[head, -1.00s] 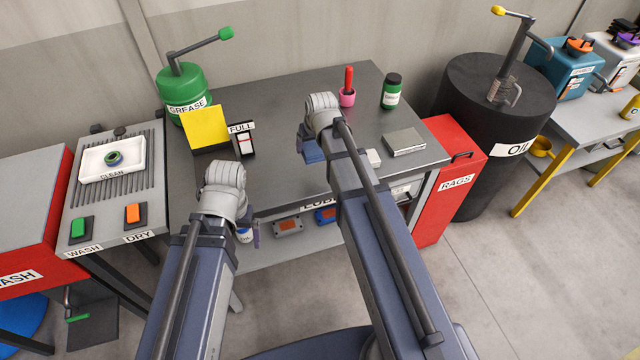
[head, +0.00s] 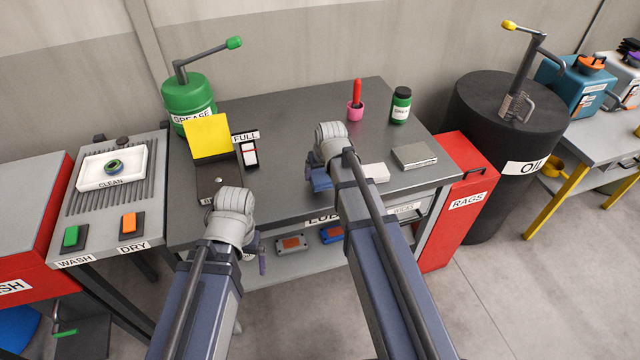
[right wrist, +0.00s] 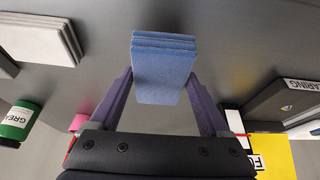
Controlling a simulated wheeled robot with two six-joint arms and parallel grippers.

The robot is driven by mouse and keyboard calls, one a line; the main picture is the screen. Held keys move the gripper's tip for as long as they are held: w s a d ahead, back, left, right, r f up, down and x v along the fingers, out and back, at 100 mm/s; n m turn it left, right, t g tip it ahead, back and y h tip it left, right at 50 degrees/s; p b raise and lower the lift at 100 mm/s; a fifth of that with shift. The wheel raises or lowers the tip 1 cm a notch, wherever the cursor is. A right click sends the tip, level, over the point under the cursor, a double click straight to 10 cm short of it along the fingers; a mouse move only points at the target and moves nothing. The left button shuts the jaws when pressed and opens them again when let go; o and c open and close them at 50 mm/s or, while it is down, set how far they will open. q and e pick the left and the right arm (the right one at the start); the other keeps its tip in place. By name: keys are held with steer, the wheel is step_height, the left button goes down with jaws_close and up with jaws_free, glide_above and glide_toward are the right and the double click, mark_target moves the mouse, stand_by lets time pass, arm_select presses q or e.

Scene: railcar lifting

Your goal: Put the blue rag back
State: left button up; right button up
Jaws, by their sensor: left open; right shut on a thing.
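The blue rag (right wrist: 165,62) is a folded, layered pad between the fingers of my right gripper (right wrist: 165,85) in the right wrist view. The gripper is shut on it, and the rag's upper end sticks out past the fingertips. In the head view my right gripper (head: 312,178) is over the workbench, mostly hidden by its own wrist; a bit of the rag (head: 321,181) shows beside it. My left gripper (head: 260,258) is open near the bench's front edge, partly hidden by its wrist. A red bin labelled RAGS (head: 440,215) stands at the bench's right end.
The workbench (head: 285,125) holds a white block (head: 375,172), a grey slab (head: 414,156), a green jar (head: 401,106), a pink cup (head: 355,110) and a dark case with a raised yellow lid (head: 208,137). A black oil drum (head: 480,140) stands behind the bin. The bench's middle is clear.

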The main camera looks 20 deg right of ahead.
mark_target(320, 180)
steer(key=shift+f+b, duration=1.55)
steer(key=shift+f, duration=0.25)
steer(key=shift+f, duration=0.1)
steer(key=shift+f+b, duration=0.15)
steer(key=shift+b, duration=0.15)
steer(key=o, duration=1)
steer(key=shift+r, duration=0.2)
steer(key=shift+r+p, duration=0.15)
steer(key=shift+p, duration=0.2)
steer(key=p+v, duration=1.1)
steer(key=v, duration=0.1)
